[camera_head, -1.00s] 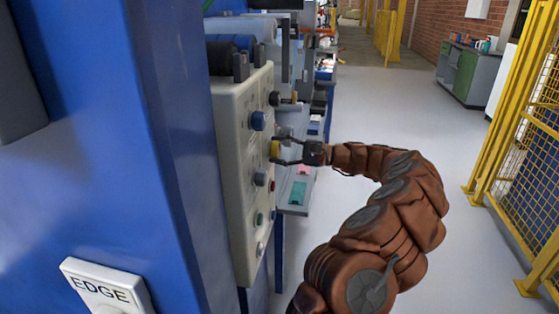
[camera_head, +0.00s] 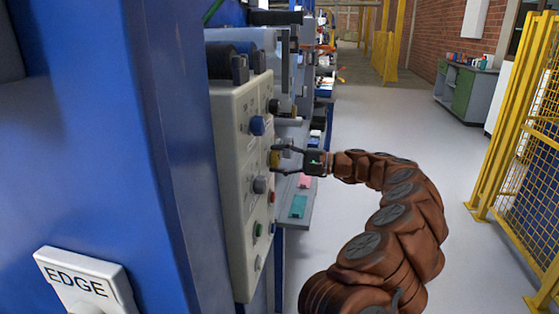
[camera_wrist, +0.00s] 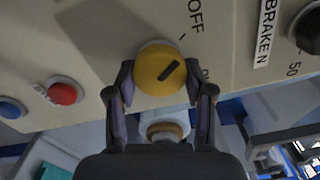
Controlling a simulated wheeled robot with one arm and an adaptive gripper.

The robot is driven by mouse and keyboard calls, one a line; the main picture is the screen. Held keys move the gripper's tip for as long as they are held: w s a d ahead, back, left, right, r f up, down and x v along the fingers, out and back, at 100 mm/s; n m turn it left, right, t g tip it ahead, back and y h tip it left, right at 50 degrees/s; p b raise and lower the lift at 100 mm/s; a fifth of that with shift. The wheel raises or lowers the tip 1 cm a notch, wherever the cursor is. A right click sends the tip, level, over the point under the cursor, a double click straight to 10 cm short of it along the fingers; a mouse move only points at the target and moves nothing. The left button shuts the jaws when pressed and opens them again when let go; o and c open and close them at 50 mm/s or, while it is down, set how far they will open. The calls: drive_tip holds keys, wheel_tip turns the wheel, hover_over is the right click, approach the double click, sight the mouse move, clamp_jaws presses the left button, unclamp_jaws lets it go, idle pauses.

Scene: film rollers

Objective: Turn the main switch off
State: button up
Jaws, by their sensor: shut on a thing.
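The main switch appears to be the yellow round knob (camera_wrist: 159,70) with a black pointer line, on the pale control panel. An "OFF" label (camera_wrist: 195,14) is printed above it in the wrist view. The pointer line slants toward the upper right, and a second label right of the knob is partly hidden by a finger. My gripper (camera_wrist: 160,88) has one finger on each side of the knob and is shut on it. In the head view the knob (camera_head: 274,158) shows small at the panel's face, with my gripper (camera_head: 279,159) at it.
A red button (camera_wrist: 63,92) and a blue button (camera_wrist: 11,108) sit left of the knob in the wrist view. A black knob (camera_wrist: 308,30) is at the upper right. Yellow fencing (camera_head: 510,130) stands right, beyond open floor.

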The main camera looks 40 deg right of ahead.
drive_tip(key=o, duration=1.2)
drive_tip(key=shift+c, duration=0.2)
drive_tip(key=v, duration=1.2)
